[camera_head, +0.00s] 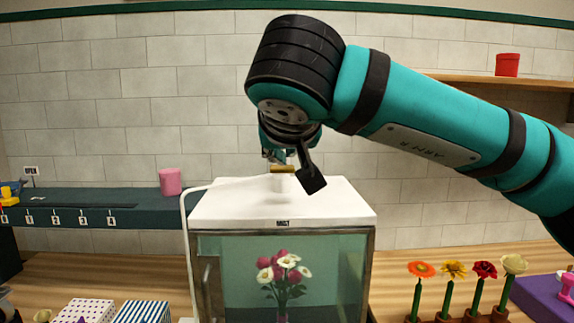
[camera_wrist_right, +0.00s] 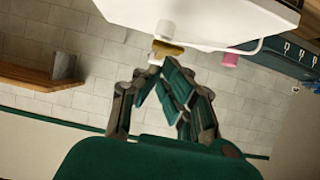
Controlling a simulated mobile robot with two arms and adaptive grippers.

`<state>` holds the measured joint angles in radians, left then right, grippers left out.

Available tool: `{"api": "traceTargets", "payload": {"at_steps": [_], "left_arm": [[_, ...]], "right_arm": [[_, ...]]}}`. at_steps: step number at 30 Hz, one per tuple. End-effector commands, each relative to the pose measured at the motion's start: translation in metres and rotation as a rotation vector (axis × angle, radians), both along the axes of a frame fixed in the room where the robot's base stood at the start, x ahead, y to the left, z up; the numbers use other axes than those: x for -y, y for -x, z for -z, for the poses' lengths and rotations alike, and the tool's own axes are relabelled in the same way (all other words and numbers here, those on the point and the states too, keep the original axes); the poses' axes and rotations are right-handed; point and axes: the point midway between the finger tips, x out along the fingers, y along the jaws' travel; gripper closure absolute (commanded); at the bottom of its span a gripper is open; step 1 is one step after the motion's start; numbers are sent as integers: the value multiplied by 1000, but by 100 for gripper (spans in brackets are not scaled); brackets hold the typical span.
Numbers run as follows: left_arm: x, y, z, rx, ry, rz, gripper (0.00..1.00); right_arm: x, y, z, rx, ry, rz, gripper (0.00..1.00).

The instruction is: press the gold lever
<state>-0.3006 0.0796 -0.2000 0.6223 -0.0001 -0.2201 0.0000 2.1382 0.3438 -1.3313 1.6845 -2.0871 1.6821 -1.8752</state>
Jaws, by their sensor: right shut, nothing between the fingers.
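The gold lever (camera_head: 283,169) shows as a short gold bar at the back of the white top of a glass-fronted case (camera_head: 240,205). In the right wrist view the gold lever (camera_wrist_right: 168,47) sits on a small white mount at the edge of the white case top (camera_wrist_right: 205,18). My right gripper (camera_head: 279,157) is shut and empty, pointing down right at the lever and partly hiding it. In the wrist view the closed fingertips (camera_wrist_right: 168,68) are very close to the lever; I cannot tell if they touch. My left gripper is not in view.
A bouquet (camera_head: 283,272) stands inside the case behind glass. A white hose (camera_head: 186,235) runs down its left side. A pink pot (camera_head: 170,181) stands on the dark shelf at left. Potted flowers (camera_head: 452,285) stand at front right. A red pot (camera_head: 507,65) sits on a high shelf.

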Motion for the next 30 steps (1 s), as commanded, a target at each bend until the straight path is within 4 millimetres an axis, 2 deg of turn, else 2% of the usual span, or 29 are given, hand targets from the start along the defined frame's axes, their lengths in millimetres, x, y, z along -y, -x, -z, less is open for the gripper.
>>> {"api": "traceTargets", "payload": {"at_steps": [3,10,30], "left_arm": [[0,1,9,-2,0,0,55],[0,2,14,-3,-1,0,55],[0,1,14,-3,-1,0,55]], "right_arm": [[-1,23,-12,7,-1,-2,100],[-2,47,-26,4,0,-1,100],[-2,50,-29,4,-1,0,100]]}}
